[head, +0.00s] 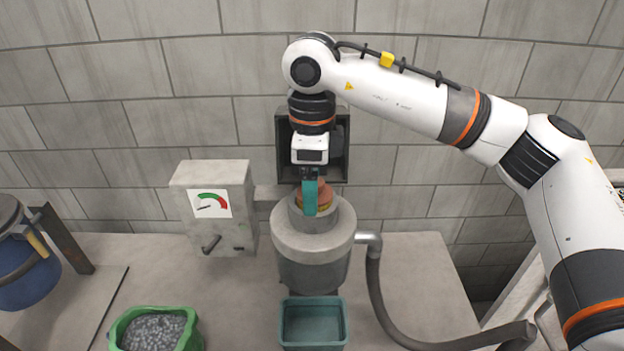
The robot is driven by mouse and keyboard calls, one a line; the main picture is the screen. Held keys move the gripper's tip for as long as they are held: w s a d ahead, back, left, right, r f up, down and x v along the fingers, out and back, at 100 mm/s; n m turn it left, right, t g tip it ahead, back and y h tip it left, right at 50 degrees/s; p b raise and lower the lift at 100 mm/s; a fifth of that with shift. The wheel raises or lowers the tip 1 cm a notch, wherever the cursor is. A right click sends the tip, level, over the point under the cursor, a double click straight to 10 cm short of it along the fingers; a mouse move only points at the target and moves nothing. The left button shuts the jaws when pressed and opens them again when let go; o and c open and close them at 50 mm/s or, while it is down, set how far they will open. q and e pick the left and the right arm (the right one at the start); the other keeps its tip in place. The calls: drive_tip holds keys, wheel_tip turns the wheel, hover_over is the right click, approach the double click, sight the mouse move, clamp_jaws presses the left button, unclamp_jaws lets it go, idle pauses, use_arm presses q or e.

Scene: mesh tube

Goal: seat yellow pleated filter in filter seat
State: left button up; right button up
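The grey cylindrical housing (312,250) stands in the middle of the bench with an open-looking round neck (341,218) on top. A rounded orange-brown piece (323,192) with a yellowish lower edge sits in or just above that neck. I cannot tell whether it is the yellow pleated filter, and no pleats show. My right gripper (311,205) points down over the neck, in front of the orange-brown piece. A flat teal strip lies at its fingertips. I cannot tell whether the fingers are open or shut on something. The seat inside is hidden. My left gripper is not in view.
A grey gauge box (215,205) stands left of the housing. A dark open wall box (341,165) is behind my gripper. A teal bin (313,340), a green tub of grey pellets (153,332) and a hose (378,295) are nearby. A blue drum (28,275) is far left.

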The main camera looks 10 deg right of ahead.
drive_tip(key=shift+r, duration=0.1)
drive_tip(key=shift+r, duration=0.3)
wheel_tip(320, 180, up, 11)
drive_tip(key=b, duration=0.2)
drive_tip(key=shift+r+b, duration=0.15)
drive_tip(key=shift+b, duration=0.2)
